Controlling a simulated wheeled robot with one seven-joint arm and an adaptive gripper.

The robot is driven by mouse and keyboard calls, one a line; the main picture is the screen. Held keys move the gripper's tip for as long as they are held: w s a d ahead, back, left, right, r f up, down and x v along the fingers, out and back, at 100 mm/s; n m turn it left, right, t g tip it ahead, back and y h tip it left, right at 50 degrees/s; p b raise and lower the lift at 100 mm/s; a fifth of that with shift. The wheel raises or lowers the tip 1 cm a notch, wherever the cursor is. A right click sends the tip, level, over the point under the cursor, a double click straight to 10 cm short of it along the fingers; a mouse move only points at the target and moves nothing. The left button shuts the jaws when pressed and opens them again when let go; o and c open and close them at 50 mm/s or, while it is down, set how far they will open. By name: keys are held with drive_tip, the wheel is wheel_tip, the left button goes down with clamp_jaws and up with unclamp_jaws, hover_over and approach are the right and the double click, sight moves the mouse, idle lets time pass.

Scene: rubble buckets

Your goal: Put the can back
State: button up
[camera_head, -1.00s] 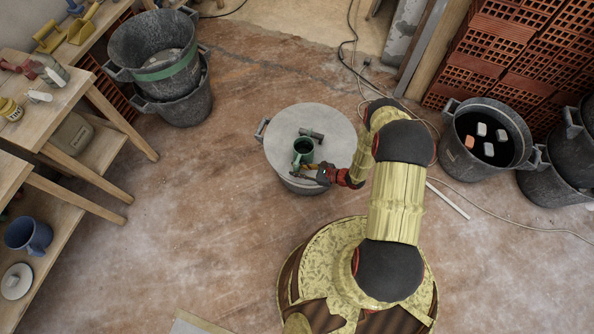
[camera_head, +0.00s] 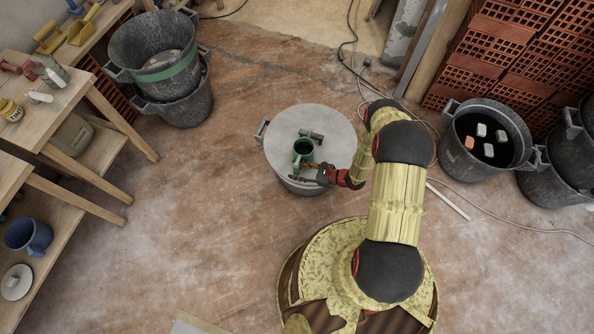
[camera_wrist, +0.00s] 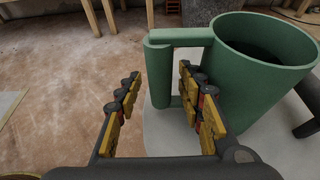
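The green can (camera_head: 303,149), mug-shaped with a side handle, stands upright on the grey lid of a bucket (camera_head: 335,122). In the wrist view the can (camera_wrist: 255,75) is large at right, and its handle points left. My gripper (camera_head: 303,171) is on the near side of the can, low over the lid. In the wrist view my gripper (camera_wrist: 160,75) is open. The handle's upright bar shows between the two fingers, with a gap to the left finger. The right finger overlaps the handle opening; I cannot tell whether it touches.
The lid's dark handle (camera_head: 312,133) lies just behind the can. A shelf at left holds a blue mug (camera_head: 30,236) and a whitish round lid (camera_head: 16,281). Stacked buckets (camera_head: 160,75) stand at upper left. A bucket (camera_head: 487,137) with floating blocks stands at right. Floor at left-centre is clear.

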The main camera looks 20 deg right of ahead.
drive_tip(key=p+v, duration=0.3)
drive_tip(key=v, duration=0.9)
drive_tip(key=w+r+n+g, duration=0.2)
drive_tip(key=w+r+n, duration=0.2)
drive_tip(key=r, duration=0.6)
drive_tip(key=w+r+n+g, duration=0.2)
drive_tip(key=w+r+n, duration=0.1)
drive_tip(key=r, duration=0.6)
drive_tip(key=s+a+r+n+g+h, duration=0.15)
drive_tip(key=r+n, duration=0.25)
drive_tip(key=r, duration=0.6)
drive_tip(key=a+r+n+g+h, duration=0.1)
drive_tip(key=a+r+n+g, duration=0.15)
drive_tip(key=r, duration=0.75)
drive_tip(key=s+a+r+n+t+h, duration=0.1)
drive_tip(key=s+r+n+h, duration=0.2)
drive_tip(key=r, duration=0.5)
drive_tip(key=s+a+r+n+h, duration=0.1)
drive_tip(key=s+a+r+n, duration=0.15)
drive_tip(key=s+r, duration=0.4)
drive_tip(key=s+d+r+n+t+h, duration=0.1)
drive_tip(key=s+r+n+t+h, duration=0.3)
drive_tip(key=s+r, duration=0.8)
drive_tip(key=shift+s+d+r+n+t, duration=0.2)
drive_tip(key=shift+d+r+n+t, duration=0.15)
drive_tip(key=shift+n, duration=0.75)
